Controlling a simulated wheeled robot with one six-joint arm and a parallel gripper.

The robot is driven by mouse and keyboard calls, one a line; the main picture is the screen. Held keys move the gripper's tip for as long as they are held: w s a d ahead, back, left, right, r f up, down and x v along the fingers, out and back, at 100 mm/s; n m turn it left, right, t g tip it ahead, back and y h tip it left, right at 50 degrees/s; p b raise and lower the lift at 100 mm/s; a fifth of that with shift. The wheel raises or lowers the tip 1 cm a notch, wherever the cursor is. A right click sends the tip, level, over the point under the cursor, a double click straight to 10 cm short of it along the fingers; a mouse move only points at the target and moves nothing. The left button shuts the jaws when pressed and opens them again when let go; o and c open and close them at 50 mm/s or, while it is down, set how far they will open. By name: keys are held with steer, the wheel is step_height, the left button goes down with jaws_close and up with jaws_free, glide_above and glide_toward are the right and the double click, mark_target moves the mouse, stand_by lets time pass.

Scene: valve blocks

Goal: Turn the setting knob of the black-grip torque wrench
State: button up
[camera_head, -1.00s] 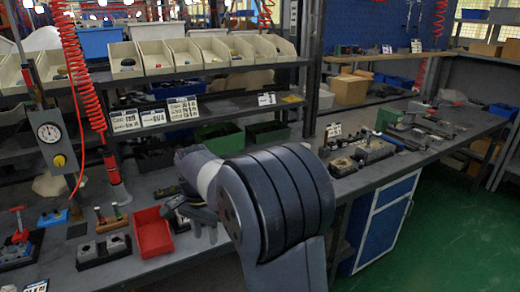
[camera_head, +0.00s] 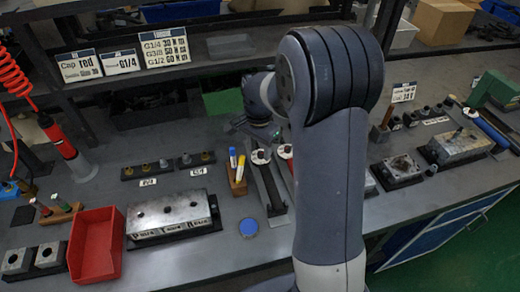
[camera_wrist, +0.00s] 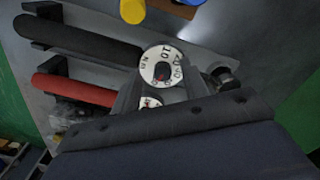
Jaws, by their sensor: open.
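The black-grip torque wrench (camera_wrist: 80,38) lies at upper left in the wrist view. Its white, numbered setting knob (camera_wrist: 162,66) has a dark centre with a red mark. A red-grip wrench (camera_wrist: 75,90) lies beside it, its white dial (camera_wrist: 150,102) partly covered by my gripper's body. In the head view the black-grip wrench (camera_head: 271,188) lies on the bench right of the markers, with its white knob (camera_head: 260,156) at the far end. My gripper (camera_head: 256,129) is open and empty, just above and beyond the knobs. My arm hides much of the red-grip wrench.
A wooden block with upright markers (camera_head: 237,168) stands close left of the wrenches. Right are more blocks (camera_head: 397,170). A shelf (camera_head: 210,50) overhangs behind.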

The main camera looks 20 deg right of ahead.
steer(key=shift+w+d+f, duration=0.25)
steer(key=shift+f, duration=0.35)
steer(key=shift+c, duration=0.4)
jaws_close()
